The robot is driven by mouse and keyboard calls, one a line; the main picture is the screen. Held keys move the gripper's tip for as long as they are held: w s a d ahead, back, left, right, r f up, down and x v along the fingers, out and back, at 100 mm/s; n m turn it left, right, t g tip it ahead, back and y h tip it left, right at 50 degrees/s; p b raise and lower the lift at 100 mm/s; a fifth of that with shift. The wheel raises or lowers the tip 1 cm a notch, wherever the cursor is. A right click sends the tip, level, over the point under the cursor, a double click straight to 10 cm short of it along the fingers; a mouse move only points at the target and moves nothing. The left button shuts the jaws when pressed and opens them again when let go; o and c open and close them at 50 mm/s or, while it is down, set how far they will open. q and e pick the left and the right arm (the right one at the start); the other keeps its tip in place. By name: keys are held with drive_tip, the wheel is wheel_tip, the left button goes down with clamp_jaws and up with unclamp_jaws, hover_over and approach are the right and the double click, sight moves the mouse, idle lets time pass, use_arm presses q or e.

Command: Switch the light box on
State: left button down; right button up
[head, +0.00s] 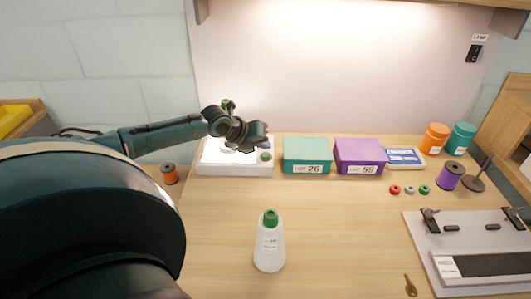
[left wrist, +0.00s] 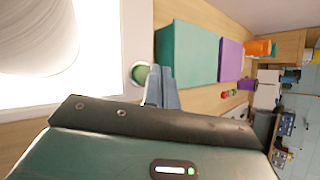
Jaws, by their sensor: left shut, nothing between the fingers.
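The light box (head: 236,170) is a low white box at the back left of the table, and its top looks glaring bright white. A round green button (head: 265,157) sits at its right end. In the left wrist view the light box (left wrist: 98,60) fills the left side, with the green button (left wrist: 140,73) on its white edge. My left gripper (head: 262,134) is shut and empty above the right end of the light box. In the left wrist view its fingertips (left wrist: 160,78) are just beside the button; contact cannot be told. My right gripper is not in view.
A teal box (head: 306,153) and a purple box (head: 360,151) stand right of the light box. A white bottle with a green cap (head: 270,245) stands at the front. An orange spool (head: 168,174) is at the left.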

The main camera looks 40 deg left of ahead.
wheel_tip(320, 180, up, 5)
drive_tip(key=p, duration=0.5)
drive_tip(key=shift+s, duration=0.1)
idle(0.4)
